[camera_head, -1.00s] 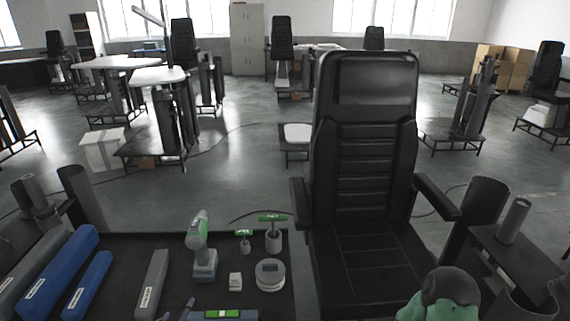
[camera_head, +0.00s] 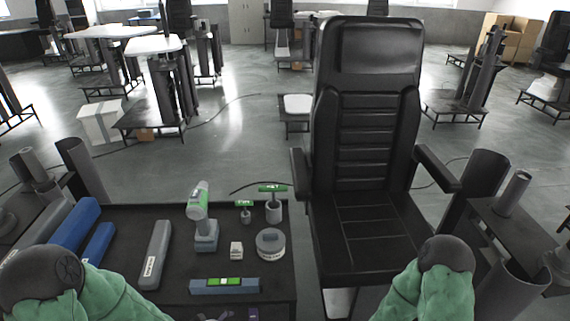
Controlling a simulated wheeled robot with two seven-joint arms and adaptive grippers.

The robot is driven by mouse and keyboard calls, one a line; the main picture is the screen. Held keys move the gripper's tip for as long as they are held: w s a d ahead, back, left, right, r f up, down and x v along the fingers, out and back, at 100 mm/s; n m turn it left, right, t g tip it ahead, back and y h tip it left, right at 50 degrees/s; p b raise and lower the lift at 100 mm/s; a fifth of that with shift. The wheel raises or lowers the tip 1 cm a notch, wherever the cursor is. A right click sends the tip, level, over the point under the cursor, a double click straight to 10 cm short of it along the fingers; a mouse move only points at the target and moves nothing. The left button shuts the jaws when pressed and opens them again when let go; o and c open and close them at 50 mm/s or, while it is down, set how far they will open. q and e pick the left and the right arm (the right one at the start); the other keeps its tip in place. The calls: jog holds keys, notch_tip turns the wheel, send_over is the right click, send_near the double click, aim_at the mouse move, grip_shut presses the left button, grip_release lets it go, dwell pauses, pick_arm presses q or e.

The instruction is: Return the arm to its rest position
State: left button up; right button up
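Both of my arms show in the head view only as green sleeves with dark joints at the bottom edge. My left arm (camera_head: 75,285) comes in at the lower left, over the left end of the dark table. My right arm (camera_head: 437,285) is at the lower right, in front of the black chair's seat. Neither gripper's fingers can be made out. Small dark shapes at the bottom edge near the table's front are too cut off to identify.
The dark table (camera_head: 180,270) holds blue and grey boxes, a green-grey drill (camera_head: 203,215), a round grey tin (camera_head: 270,243) and a level (camera_head: 225,285). A black chair (camera_head: 368,130) stands right of it. Column stands flank both sides.

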pick_arm(q)
jog(key=s+d+f+g+h, duration=0.1)
jog(key=s+d+f+g, duration=0.5)
jog(key=s+f, duration=0.5)
jog(key=shift+d+f+n+h, duration=0.3)
jog(key=shift+d+f+n, duration=0.15)
jog(key=shift+d, duration=0.5)
jog(key=shift+s, duration=0.1)
